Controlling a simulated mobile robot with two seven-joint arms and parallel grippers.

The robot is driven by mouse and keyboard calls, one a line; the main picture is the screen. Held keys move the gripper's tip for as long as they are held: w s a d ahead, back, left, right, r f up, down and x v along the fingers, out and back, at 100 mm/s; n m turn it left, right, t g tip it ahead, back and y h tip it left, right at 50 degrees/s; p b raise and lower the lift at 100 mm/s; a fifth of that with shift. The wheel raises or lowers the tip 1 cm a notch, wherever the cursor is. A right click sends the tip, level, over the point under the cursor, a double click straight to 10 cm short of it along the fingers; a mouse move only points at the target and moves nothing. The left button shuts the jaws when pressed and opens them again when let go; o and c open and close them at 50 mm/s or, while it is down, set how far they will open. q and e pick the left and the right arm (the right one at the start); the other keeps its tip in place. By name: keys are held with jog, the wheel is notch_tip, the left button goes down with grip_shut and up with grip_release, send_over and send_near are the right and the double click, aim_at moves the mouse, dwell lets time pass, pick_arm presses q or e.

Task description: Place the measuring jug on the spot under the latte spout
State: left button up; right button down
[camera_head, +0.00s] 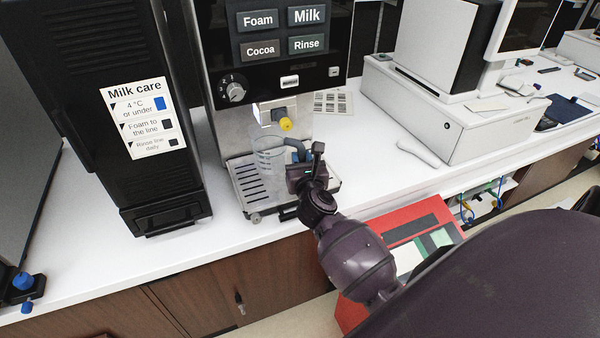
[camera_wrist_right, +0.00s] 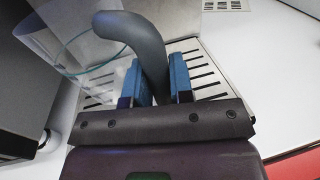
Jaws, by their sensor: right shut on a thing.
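The measuring jug (camera_head: 268,157) is clear, with a grey handle (camera_head: 296,146). It appears upright at the drip tray (camera_head: 247,187), below the machine's spout block (camera_head: 272,112) with its yellow knob; I cannot tell whether its base touches the grate. My right gripper (camera_head: 301,160) is shut on the handle, at the jug's right. In the right wrist view the grey handle (camera_wrist_right: 148,45) stands between the blue finger pads, with the clear jug wall (camera_wrist_right: 75,45) to the left. No latte label shows. My left gripper (camera_head: 24,292) is partly in view at the left edge, blue-padded, its opening unclear.
A black milk cooler (camera_head: 105,65) with a "Milk care" label stands left of the machine. Its panel has Foam, Milk, Cocoa and Rinse buttons (camera_head: 307,44). A white till (camera_head: 440,115) is at the right.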

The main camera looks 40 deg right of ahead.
notch_tip(320, 180, down, 4)
jog(key=shift+r+b, duration=0.2)
jog(key=shift+b, duration=0.45)
jog(key=shift+w+f, duration=0.2)
jog(key=shift+f, duration=0.15)
jog(key=shift+r, duration=0.15)
jog(key=shift+f+b, duration=0.3)
jog(key=shift+b, duration=0.05)
jog(key=c, duration=1)
grip_release()
jog(key=shift+r, duration=0.1)
pick_arm(q)
notch_tip(320, 180, down, 2)
jog(key=shift+w+d+f, duration=0.1)
jog(key=shift+f, duration=0.05)
